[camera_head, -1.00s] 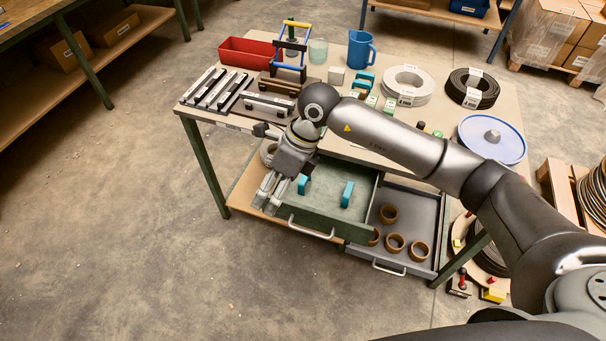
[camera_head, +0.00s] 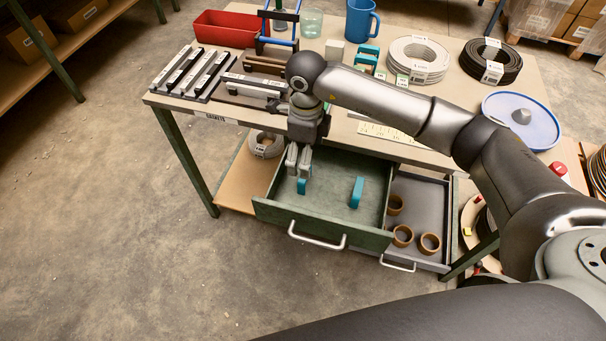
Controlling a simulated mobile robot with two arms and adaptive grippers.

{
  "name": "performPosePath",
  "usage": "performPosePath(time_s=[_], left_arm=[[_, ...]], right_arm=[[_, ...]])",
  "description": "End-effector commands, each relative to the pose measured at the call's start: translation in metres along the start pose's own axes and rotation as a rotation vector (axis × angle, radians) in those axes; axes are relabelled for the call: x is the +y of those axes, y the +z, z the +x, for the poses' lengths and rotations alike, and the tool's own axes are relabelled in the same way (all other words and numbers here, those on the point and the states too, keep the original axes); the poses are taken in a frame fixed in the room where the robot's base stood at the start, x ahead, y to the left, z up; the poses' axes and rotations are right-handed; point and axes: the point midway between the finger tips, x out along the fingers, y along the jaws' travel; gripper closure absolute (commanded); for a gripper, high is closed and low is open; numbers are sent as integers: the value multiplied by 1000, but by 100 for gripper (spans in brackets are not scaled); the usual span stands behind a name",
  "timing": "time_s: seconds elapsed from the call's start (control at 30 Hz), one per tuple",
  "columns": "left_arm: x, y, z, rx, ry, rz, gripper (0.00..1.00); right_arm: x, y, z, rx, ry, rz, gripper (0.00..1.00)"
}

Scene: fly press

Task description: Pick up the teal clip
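Two teal clips stand in the open green drawer (camera_head: 328,208). The left teal clip (camera_head: 302,187) is right below the fingertips of my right gripper (camera_head: 298,172), and its upper part is partly hidden by them. The right teal clip (camera_head: 356,192) stands apart in the drawer's right half. My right gripper points down into the drawer, its two fingers side by side with a narrow gap; it looks open, and I cannot tell whether it touches the clip. More teal clips (camera_head: 367,55) are on the tabletop behind my arm. My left gripper is not in view.
A grey drawer (camera_head: 425,200) with brown rings (camera_head: 402,236) is open to the right. The worktable's front edge (camera_head: 240,122) is above the green drawer. Black and white bars, a red bin (camera_head: 228,30), a blue jug (camera_head: 361,20) and cable coils (camera_head: 416,58) crowd the tabletop.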

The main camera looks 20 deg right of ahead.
Motion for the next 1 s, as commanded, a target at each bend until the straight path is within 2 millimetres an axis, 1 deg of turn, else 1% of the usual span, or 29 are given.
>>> performPosePath(time_s=[0.03, 0.1, 0.2, 0.37, 0.53, 0.63, 0.77, 0.97, 1.0], left_arm=[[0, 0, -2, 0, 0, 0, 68], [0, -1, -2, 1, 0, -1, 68], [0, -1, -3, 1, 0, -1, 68], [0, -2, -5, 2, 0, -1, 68], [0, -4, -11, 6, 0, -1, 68], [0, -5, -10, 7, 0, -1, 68], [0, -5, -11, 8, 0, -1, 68], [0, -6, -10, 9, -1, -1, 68], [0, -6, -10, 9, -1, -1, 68]], right_arm=[[1, -1, 9, 3, 3, 1, 16], [1, 0, 20, 1, 3, 1, 16], [1, 0, 31, 1, 2, 1, 16], [2, 0, 42, 1, 2, 0, 16], [6, 1, 67, 1, 4, 1, 16], [5, 1, 80, 0, 2, 2, 16], [5, 2, 88, -1, 1, 1, 16], [4, 2, 88, -2, 0, 0, 16], [4, 2, 88, -2, 0, 0, 20]])
